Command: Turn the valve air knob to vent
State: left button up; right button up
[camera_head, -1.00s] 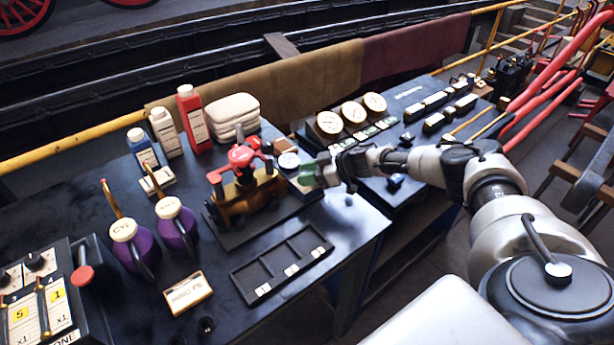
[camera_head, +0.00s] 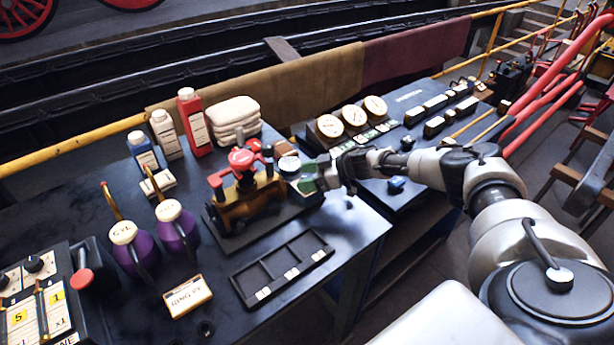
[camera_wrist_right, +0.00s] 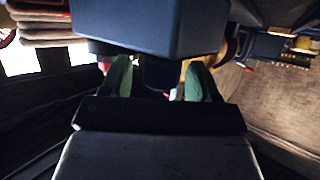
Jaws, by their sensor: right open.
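A brass valve (camera_head: 240,205) with a red round top (camera_head: 241,158) and a red side handle (camera_head: 217,180) stands on a black base on the left bench. A dark knob shows at its right side (camera_head: 267,155). I cannot read any air or vent marking. My right gripper (camera_head: 308,180), with green fingers, is just right of the valve, close to a small round-topped item (camera_head: 289,163). In the right wrist view its green fingers (camera_wrist_right: 160,82) are spread, with a dark block in front of them hiding much. I see no contact with the valve. My left gripper is not in view.
Purple oil cans (camera_head: 176,228), bottles (camera_head: 195,125) and folded cloths (camera_head: 233,115) stand left of and behind the valve. A black compartment tray (camera_head: 250,276) lies in front. A gauge panel (camera_head: 354,115) is on the right bench, beyond a gap.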

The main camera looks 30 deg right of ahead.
jog(key=b+v, duration=0.1)
jog(key=v, duration=0.9)
jog(key=shift+s+d+r, duration=0.15)
jog(key=shift+d+r, duration=0.05)
jog(key=shift+d, duration=0.1)
